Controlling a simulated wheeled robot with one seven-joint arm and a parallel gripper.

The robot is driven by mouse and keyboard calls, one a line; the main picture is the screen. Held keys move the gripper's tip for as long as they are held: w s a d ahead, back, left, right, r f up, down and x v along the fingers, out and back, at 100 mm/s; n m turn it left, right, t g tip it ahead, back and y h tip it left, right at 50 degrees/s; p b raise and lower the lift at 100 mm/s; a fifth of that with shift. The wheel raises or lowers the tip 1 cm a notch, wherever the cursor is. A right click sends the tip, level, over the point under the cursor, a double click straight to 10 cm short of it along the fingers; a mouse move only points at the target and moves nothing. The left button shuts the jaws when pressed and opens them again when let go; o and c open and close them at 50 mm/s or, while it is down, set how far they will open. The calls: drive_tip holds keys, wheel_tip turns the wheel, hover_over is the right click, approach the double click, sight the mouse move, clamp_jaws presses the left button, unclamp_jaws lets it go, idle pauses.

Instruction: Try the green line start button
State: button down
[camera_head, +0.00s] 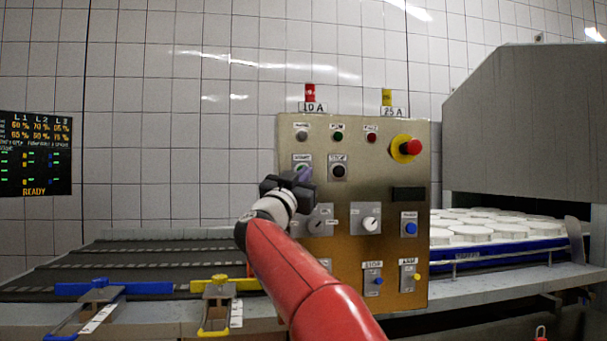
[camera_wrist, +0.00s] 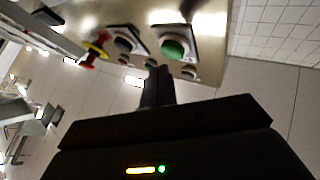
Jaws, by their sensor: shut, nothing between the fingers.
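The green start button (camera_wrist: 173,49) sits on a pale square plate in the wrist view. In the head view the start button (camera_head: 299,168) is at the upper left of the metal control panel (camera_head: 365,275), partly hidden by my gripper (camera_head: 304,175). My gripper's fingers are shut and empty, and they also show in the wrist view (camera_wrist: 157,72). There the tips appear just beside the green button, and its face is uncovered. I cannot tell whether they touch the panel. A black stop button (camera_head: 338,171) is right of the start button.
A red emergency stop (camera_head: 411,147) on a yellow base is at the panel's upper right. Selector knobs (camera_head: 370,224) and a blue button (camera_head: 410,228) are lower. White moulds (camera_head: 480,233) stand on the right; a dark conveyor (camera_head: 150,262) runs left. A display (camera_head: 36,153) reads READY.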

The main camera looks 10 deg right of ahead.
drive_tip(key=s+b, duration=0.2)
drive_tip(key=s, duration=0.3)
idle(0.3)
idle(0.7)
drive_tip(key=s+a+f+n+y, duration=0.3)
drive_tip(key=s+f+n+y, duration=0.2)
drive_tip(key=f+n+y, duration=0.3)
drive_tip(key=s+a+f+n+y, duration=0.45)
drive_tip(key=f+y, duration=0.25)
drive_tip(key=y, duration=0.2)
drive_tip(key=s+d+f+g, duration=0.2)
drive_tip(key=s+f+g, duration=0.2)
drive_tip(key=s+f, duration=0.4)
drive_tip(key=s+d+f+m+g+h, duration=0.1)
drive_tip(key=s+d+f+g, duration=0.2)
drive_tip(key=s+f, duration=0.6)
drive_tip(key=s+d+f+m+g+h, duration=0.1)
drive_tip(key=s+d+f+g, duration=0.2)
drive_tip(key=f, duration=1.1)
drive_tip(key=s+g, duration=0.3)
drive_tip(key=s, duration=0.3)
drive_tip(key=shift+s+d+f, duration=0.15)
drive_tip(key=shift+s+f, duration=0.05)
drive_tip(key=shift+f, duration=0.2)
